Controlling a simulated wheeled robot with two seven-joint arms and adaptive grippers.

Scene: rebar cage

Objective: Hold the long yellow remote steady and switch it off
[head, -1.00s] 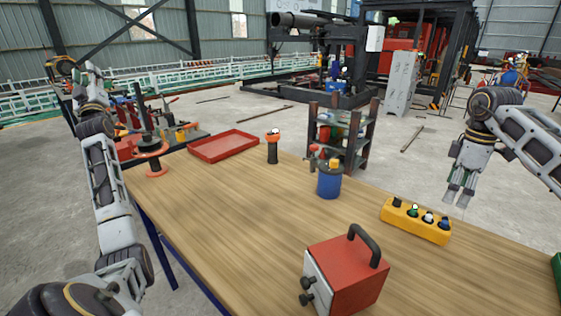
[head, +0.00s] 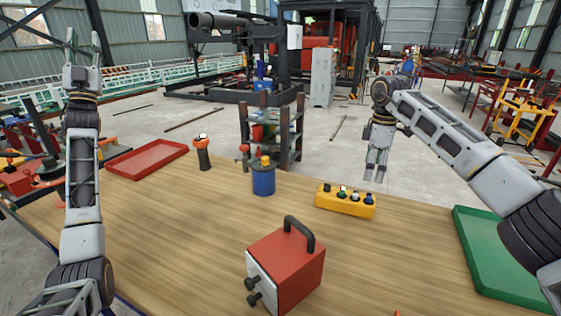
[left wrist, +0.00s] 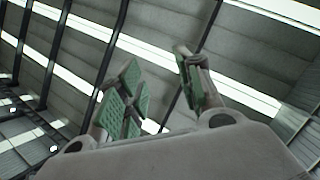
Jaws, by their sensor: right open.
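The long yellow remote (head: 345,202) lies on the wooden table toward its far right side, with a row of several knobs or buttons on top, one of them green. My right gripper (head: 374,178) points down just behind and right of the remote, open and empty, apart from it. My left gripper (head: 82,45) is raised at the far left, fingers pointing up, open and empty. In the left wrist view its green-padded fingers (left wrist: 158,95) stand apart against the roof.
A red box with a black handle (head: 287,268) stands at the table's front. A blue pot (head: 263,181), an orange-topped black tool (head: 202,155), a red tray (head: 147,160) and a green tray (head: 510,262) are around. The wood between the red box and remote is clear.

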